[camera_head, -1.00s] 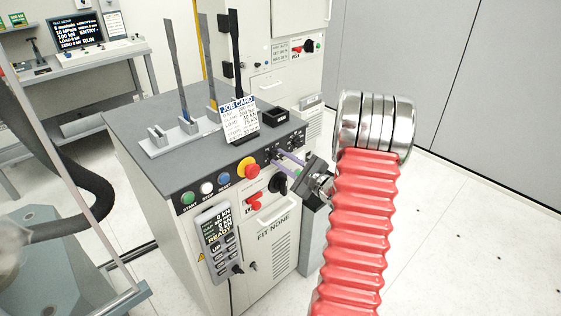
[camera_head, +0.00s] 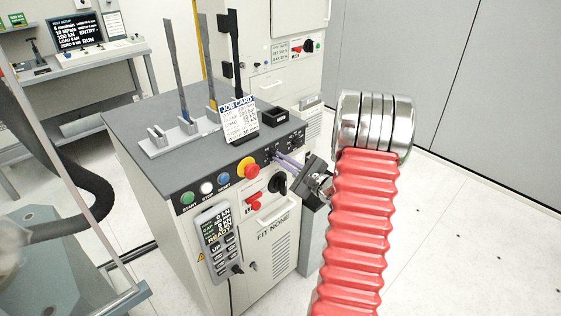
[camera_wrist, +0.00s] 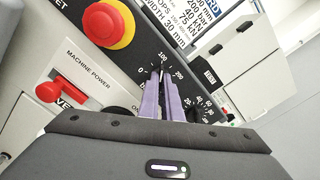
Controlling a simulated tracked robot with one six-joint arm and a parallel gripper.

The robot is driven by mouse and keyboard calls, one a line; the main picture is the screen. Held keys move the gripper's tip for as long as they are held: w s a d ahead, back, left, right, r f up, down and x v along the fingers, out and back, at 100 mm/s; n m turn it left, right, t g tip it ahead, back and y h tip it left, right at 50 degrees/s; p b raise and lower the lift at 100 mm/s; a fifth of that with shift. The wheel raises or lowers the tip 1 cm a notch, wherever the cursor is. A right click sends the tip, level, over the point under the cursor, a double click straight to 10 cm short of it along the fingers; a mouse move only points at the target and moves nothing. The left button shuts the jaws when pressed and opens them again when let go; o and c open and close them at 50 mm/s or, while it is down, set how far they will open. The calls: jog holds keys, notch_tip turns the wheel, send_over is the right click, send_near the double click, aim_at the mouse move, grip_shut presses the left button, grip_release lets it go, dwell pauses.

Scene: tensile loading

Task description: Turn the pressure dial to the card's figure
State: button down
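The pressure dial (camera_wrist: 153,71) is on the dark sloping panel of the cabinet, with scale marks 0, 100 and 200 around it. My gripper (camera_wrist: 162,75) has its two purple fingers close together at the dial and appears shut on its knob. The fingers hide most of the knob, so I cannot read its pointer. In the head view my gripper (camera_head: 276,156) reaches the panel from the right. The job card (camera_head: 239,120) stands upright on the cabinet top; a line on it reads 200 bar, partly cut off in the wrist view (camera_wrist: 190,15).
A second dial (camera_wrist: 205,108) with its own scale is just right of my fingers. The red and yellow emergency stop (camera_wrist: 109,26) is close on the left. A red machine power switch (camera_wrist: 75,92) and a black rotary switch (camera_head: 278,183) sit below the panel.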

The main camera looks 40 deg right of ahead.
jog(key=shift+f+m, duration=0.2)
jog(key=shift+m, duration=0.3)
jog(key=shift+f+m, duration=0.2)
jog(key=shift+m, duration=7.3)
jog(key=c, duration=2)
grip_release()
jog(key=shift+d+r, duration=0.1)
jog(key=shift+r, duration=0.1)
jog(key=shift+s, duration=0.1)
